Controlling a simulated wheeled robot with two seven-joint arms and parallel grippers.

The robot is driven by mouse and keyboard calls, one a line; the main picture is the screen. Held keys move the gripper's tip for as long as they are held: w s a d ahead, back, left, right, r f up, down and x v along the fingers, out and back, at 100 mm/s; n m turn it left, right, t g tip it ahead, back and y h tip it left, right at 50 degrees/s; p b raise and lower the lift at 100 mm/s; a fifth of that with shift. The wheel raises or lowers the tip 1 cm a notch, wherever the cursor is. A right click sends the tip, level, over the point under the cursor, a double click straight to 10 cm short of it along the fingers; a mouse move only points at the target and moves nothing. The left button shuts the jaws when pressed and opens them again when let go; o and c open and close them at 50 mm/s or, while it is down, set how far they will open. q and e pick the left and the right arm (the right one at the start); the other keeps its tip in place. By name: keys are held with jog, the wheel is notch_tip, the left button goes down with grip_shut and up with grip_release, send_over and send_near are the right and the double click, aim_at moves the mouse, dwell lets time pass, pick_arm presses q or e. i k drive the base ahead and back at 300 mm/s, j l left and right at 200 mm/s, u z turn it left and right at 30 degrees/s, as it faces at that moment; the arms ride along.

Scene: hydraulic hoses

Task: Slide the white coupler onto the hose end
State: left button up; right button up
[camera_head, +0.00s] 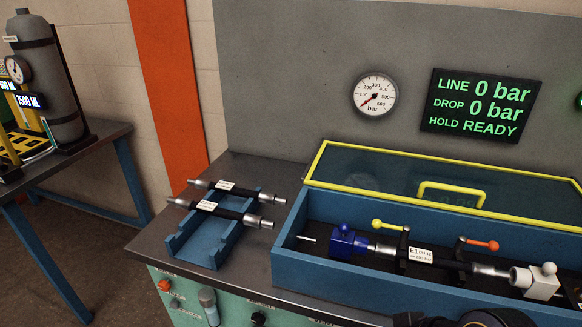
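The white coupler (536,282), a block with a round knob on top, sits at the right inside the blue box. A black hose (440,259) with a white "E1" label lies in the same box. Its right metal end (491,270) points at the coupler and appears to meet its left face; I cannot tell how deep it sits. Its left metal end (383,250) meets a blue coupler (346,242). I make out no fingertips of either gripper. A dark shape at the bottom right edge is cut off and unclear.
The box (288,243) has a yellow-edged clear lid (400,178) standing raised behind the hose. Yellow (390,225) and orange (482,244) handles stick up near the hose. Two more hoses lie on a blue rack (204,243) at left. The display (481,105) reads 0 bar, READY.

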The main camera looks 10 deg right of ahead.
aim_at(536, 283)
jog(key=z, duration=2.2)
jog(key=i+l+u, duration=0.2)
jog(key=i+u, duration=0.2)
jog(key=i, duration=0.2)
